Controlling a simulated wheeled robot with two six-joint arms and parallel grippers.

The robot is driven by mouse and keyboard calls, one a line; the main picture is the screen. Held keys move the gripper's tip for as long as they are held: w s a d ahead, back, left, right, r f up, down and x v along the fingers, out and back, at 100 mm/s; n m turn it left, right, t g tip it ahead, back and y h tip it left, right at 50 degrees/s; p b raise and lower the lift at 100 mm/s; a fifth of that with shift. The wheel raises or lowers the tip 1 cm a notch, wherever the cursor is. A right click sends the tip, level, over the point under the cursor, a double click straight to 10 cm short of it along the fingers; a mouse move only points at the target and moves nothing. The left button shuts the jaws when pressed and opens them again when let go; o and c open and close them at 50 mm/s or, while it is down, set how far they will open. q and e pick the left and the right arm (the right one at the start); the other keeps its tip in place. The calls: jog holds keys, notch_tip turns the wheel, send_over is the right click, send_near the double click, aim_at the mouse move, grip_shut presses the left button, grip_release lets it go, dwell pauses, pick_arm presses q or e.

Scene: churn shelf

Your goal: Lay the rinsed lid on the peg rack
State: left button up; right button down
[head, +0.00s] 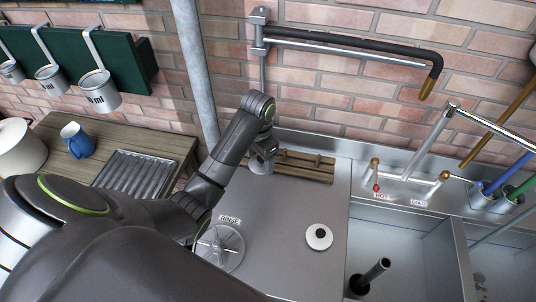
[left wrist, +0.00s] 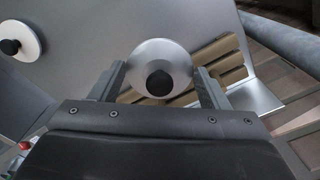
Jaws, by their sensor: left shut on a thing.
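My left gripper (head: 262,162) is over the left end of the wooden peg rack (head: 312,168), at the back of the steel counter. In the left wrist view the gripper (left wrist: 160,78) is shut on a shiny round steel lid (left wrist: 150,52) with a black knob, its fingers on either side of the lid. The peg rack's wooden bars (left wrist: 222,48) show behind and right of the lid. Whether the lid touches the rack I cannot tell. A white lid with a black knob (head: 319,237) lies on the counter, also at upper left in the left wrist view (left wrist: 14,40).
A round grate marked RINSE (head: 220,249) is at the counter's left. A sink basin (head: 405,245) with a faucet (head: 422,160) lies right. A wooden side table (head: 110,140) holds a blue mug (head: 78,141) and ribbed tray (head: 135,174). The counter between rack and white lid is clear.

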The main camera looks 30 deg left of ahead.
pick_arm(q)
jog(key=w+a+b, duration=0.2)
jog(key=w+b, duration=0.3)
jog(key=w, duration=0.3)
jog(key=f+p, duration=0.1)
jog(key=f, duration=0.5)
jog(key=shift+w+p, duration=0.2)
jog(key=shift+p, duration=0.2)
jog(key=shift+w+a+f, duration=0.15)
jog(key=shift+w+f, duration=0.05)
jog(key=shift+f, duration=0.3)
pick_arm(e)
jog(key=f, duration=0.4)
jog(key=shift+a, duration=0.3)
pick_arm(q)
jog(key=o, duration=1)
jog(key=shift+f, duration=0.1)
